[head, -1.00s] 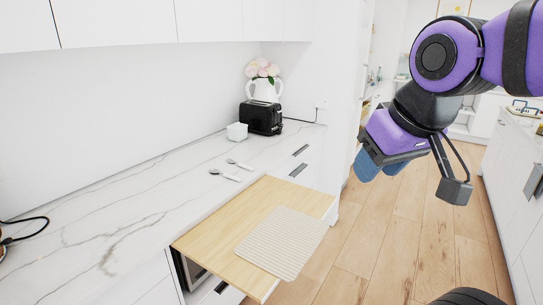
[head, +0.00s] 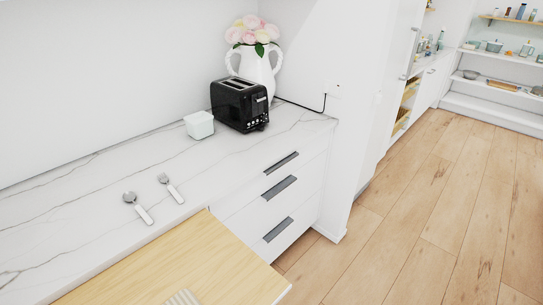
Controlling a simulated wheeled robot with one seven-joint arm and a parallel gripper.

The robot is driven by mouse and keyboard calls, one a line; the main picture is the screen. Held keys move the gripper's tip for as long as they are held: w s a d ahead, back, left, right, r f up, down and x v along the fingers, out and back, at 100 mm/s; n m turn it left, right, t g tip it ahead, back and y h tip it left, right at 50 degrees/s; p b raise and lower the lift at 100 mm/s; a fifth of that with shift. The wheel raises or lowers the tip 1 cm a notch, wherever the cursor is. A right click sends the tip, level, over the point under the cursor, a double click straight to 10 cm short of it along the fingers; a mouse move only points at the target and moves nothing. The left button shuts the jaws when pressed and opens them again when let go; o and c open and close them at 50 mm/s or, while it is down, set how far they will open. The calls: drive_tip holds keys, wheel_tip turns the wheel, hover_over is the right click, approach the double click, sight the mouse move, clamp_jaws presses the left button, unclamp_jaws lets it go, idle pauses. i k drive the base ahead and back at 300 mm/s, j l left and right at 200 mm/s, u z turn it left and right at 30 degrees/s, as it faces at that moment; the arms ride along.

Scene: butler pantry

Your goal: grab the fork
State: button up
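The fork (head: 172,188) lies flat on the white marble counter (head: 85,215), with its head toward the back wall and its handle toward the counter's front edge. A spoon (head: 138,208) lies just to its left, roughly parallel and apart from it. Both have silver heads and pale handles. Nothing covers either one. My gripper is not in this view.
A small pale square container (head: 199,125) and a black toaster (head: 240,104) stand behind the fork, with a white flower vase (head: 257,68) beyond. The wooden floor (head: 400,230) at right is clear.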

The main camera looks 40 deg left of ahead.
sight(171, 188)
drive_tip(key=i+l+u, duration=0.1)
drive_tip(key=i, duration=0.45)
drive_tip(key=i+l+u, duration=0.15)
drive_tip(key=i, duration=0.4)
drive_tip(key=i+u, duration=0.2)
drive_tip(key=u, duration=0.25)
drive_tip(key=i+l+u, duration=0.15)
drive_tip(key=u, duration=0.3)
drive_tip(key=i+l+u, duration=0.2)
drive_tip(key=u, duration=0.25)
drive_tip(key=i+l+u, duration=0.2)
drive_tip(key=u, duration=0.25)
drive_tip(key=i+l+u, duration=0.15)
drive_tip(key=u, duration=0.35)
drive_tip(key=i+l+u, duration=0.1)
drive_tip(key=u, duration=0.35)
drive_tip(key=l+u, duration=0.3)
drive_tip(key=u, duration=0.2)
drive_tip(key=i+l+u, duration=0.1)
drive_tip(key=l+u, duration=0.15)
drive_tip(key=u, duration=0.2)
drive_tip(key=l+u, duration=0.3)
drive_tip(key=i+l+u, duration=0.1)
drive_tip(key=l+u, duration=0.2)
drive_tip(key=l, duration=0.1)
